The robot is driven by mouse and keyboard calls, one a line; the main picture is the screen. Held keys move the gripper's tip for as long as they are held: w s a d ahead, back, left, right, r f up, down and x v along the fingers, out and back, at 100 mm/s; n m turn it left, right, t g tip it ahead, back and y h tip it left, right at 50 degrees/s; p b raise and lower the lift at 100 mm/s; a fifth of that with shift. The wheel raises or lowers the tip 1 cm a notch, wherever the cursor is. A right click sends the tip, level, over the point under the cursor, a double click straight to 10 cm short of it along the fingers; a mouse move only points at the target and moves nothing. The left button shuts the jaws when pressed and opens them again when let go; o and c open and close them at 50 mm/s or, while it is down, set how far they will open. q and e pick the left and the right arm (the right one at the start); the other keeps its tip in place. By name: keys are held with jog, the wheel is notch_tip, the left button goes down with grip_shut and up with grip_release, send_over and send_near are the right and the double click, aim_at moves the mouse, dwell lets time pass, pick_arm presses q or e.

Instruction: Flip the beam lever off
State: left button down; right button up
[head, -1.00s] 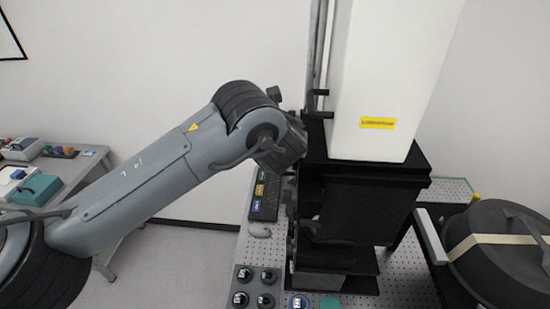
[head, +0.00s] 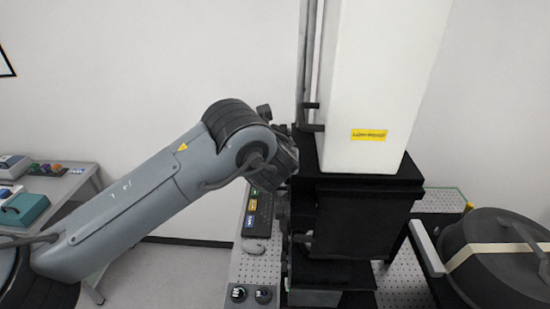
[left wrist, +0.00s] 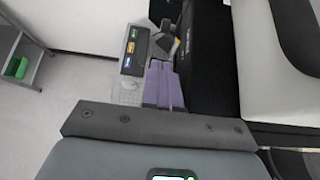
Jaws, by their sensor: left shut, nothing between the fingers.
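My left gripper (left wrist: 165,85) shows in the left wrist view as two purple fingers side by side, shut with nothing between them. A small dark angular part (left wrist: 167,33) is just beyond the fingertips, against the black housing; I cannot tell whether it is the beam lever or whether the fingers touch it. In the head view my left wrist is at the left side of the interferometer's black housing (head: 352,215) and hides the fingers. No lever can be clearly made out there. My right gripper is not in view.
A white column (head: 385,80) with a yellow label rises from the housing. A dark panel of coloured buttons (head: 252,212), a grey mouse (head: 257,246) and dark round knobs (head: 264,294) are on the perforated table. A large dark rounded body (head: 490,260) is at right.

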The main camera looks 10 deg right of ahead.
pick_arm(q)
jog(key=shift+r, duration=0.15)
notch_tip(320, 180, up, 14)
jog(key=shift+p, duration=0.3)
dwell(0.5)
jog(key=shift+s, duration=0.15)
